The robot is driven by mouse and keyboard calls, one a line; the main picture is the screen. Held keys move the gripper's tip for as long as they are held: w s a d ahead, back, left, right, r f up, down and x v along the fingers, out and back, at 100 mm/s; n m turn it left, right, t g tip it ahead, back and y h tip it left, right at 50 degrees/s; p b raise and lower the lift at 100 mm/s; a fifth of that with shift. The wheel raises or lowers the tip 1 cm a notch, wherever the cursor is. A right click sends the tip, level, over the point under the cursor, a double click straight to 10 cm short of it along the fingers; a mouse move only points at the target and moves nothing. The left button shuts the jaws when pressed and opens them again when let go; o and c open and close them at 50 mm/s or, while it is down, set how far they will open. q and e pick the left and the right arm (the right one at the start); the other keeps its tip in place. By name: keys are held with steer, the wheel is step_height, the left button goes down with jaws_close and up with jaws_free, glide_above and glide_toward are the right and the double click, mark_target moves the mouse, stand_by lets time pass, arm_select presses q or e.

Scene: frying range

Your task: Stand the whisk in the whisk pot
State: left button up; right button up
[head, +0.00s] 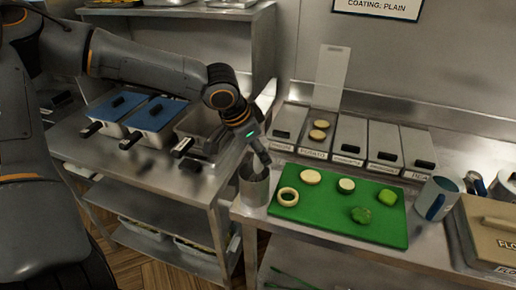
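A small metal pot (255,191), which looks like the whisk pot, stands at the left front corner of the right-hand counter, left of the green board. My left gripper (262,160) points down right over its mouth. Dark parts reach to or into the pot opening; I cannot tell whether they are fingertips or something held. No whisk can be clearly made out. My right gripper is out of view.
The green cutting board (334,228) holds several cut slices. Behind it stand lidded bins, one with its lid raised. A blue-and-white jug (437,198) and a flour box (488,236) stand to the right. Blue-lidded pans (157,113) sit on the left counter; a gap separates the counters.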

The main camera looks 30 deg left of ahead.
arm_select(q)
steer(key=v, duration=1.2)
steer(key=s+a+f+g, duration=0.1)
steer(key=s+a+f, duration=0.2)
steer(key=f, duration=0.7)
steer(key=s+a+f, duration=0.2)
steer(key=s+f, duration=0.2)
steer(key=f, duration=0.7)
steer(key=s+d+f+n, duration=0.1)
steer(key=s+d+f, duration=0.65)
steer(key=f, duration=0.45)
steer(key=s+d+f+n, duration=0.1)
steer(key=s+d+n, duration=0.2)
steer(key=s+d, duration=0.45)
step_height(320, 180, down, 23)
steer(key=w+d+g+y, duration=0.1)
steer(key=d, duration=0.1)
steer(key=s+a+f+g, duration=0.1)
steer(key=s+a+f, duration=0.2)
steer(key=s+f, duration=1.4)
step_height(320, 180, down, 3)
steer(key=shift+s+a+g, duration=0.25)
steer(key=shift+s+g, duration=0.15)
